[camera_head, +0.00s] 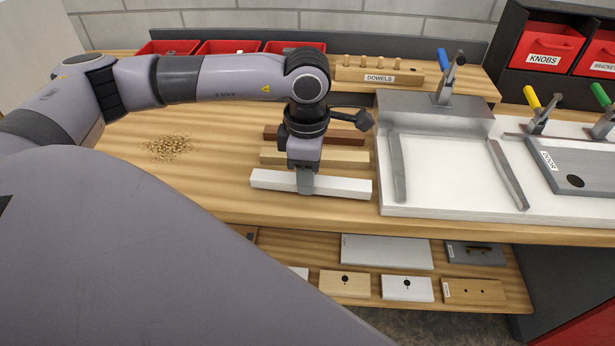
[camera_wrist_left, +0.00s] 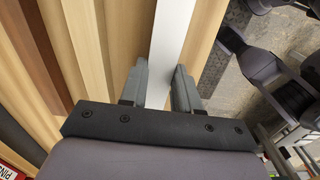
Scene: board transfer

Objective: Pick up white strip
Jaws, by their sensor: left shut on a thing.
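The white strip (camera_head: 345,187) lies along the front part of the wooden workbench, nearest the front edge of several strips. My left gripper (camera_head: 305,190) reaches down over the strip's middle and is shut on it. In the left wrist view, the white strip (camera_wrist_left: 172,40) runs between the two grey fingers of my left gripper (camera_wrist_left: 160,88). I cannot tell whether the strip is clear of the bench top. My right gripper is not in view.
Behind the white strip lie a light wooden strip (camera_head: 275,156) and a dark brown strip (camera_head: 345,138). A metal fixture with a white bed (camera_head: 450,170) stands close on the right. Wood shavings (camera_head: 168,147) lie on the left. A shelf (camera_head: 285,250) with panels is below.

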